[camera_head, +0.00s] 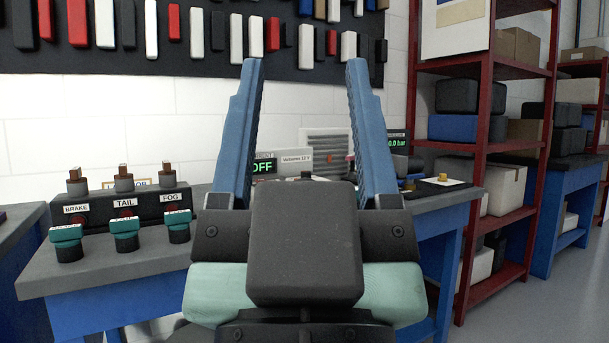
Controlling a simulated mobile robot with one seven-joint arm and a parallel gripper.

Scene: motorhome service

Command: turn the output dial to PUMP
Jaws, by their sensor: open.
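My gripper (305,64) is open and empty, with its two blue fingers pointing up and away in the middle of the view. Between and behind the fingers, on the bench, stands a unit with a green display reading OFF (264,167) and a white label starting "Motorhome 12 V" (297,159). A small dark knob-like part (306,175) shows low between the fingers. I cannot tell whether it is the output dial, and no PUMP marking is readable. My gripper body hides the lower front of this unit. A second display reading 0.0 bar (397,141) is right of the right finger.
A grey-topped blue bench (100,270) runs across the front. On its left are a BRAKE, TAIL, FOG box (100,207) and several teal-topped pieces (125,228). A white plate with a yellow knob (443,179) lies right. Red shelving (478,150) stands beyond; floor shows lower right.

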